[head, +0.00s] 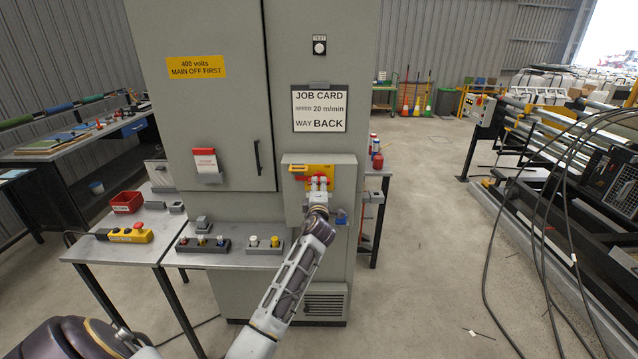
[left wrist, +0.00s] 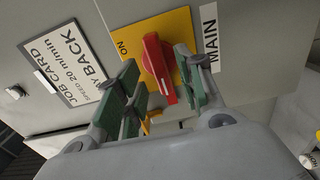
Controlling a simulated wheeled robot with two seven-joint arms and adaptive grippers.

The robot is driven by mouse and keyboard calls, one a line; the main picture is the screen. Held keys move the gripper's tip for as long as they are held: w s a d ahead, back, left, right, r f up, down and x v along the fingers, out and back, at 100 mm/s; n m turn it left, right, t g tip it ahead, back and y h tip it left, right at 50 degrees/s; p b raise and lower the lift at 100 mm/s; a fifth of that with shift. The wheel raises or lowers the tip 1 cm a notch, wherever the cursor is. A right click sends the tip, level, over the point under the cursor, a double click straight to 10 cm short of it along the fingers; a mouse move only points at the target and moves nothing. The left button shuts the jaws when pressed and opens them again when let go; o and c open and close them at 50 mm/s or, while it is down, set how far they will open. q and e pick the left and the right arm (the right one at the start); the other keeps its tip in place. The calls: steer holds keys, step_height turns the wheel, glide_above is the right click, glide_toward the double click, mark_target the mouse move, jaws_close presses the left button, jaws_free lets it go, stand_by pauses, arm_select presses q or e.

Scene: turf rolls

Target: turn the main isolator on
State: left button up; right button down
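The main isolator is a red handle (head: 308,180) on a yellow plate (head: 298,168), on a grey box on the cabinet front. In the left wrist view the red handle (left wrist: 157,66) lies crosswise to the direction of the ON mark (left wrist: 123,48). A MAIN label (left wrist: 210,39) is beside the plate. My left gripper (head: 319,183) is at the handle. In the left wrist view its green-padded fingers (left wrist: 165,92) are apart on either side of the handle, with a visible gap on the left. The right gripper is not in view.
The grey cabinet (head: 215,115) carries a yellow "MAIN OFF FIRST" sign (head: 197,67) and a job card (head: 319,108). A bench (head: 225,259) with switch blocks and a yellow pendant (head: 131,232) stands at left. Cables (head: 540,200) hang at right; the floor between is mostly clear.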

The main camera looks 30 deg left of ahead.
mark_target(319, 183)
arm_select(q)
steer(key=shift+p+x, duration=0.45)
steer(key=shift+x, duration=1.25)
jaws_close()
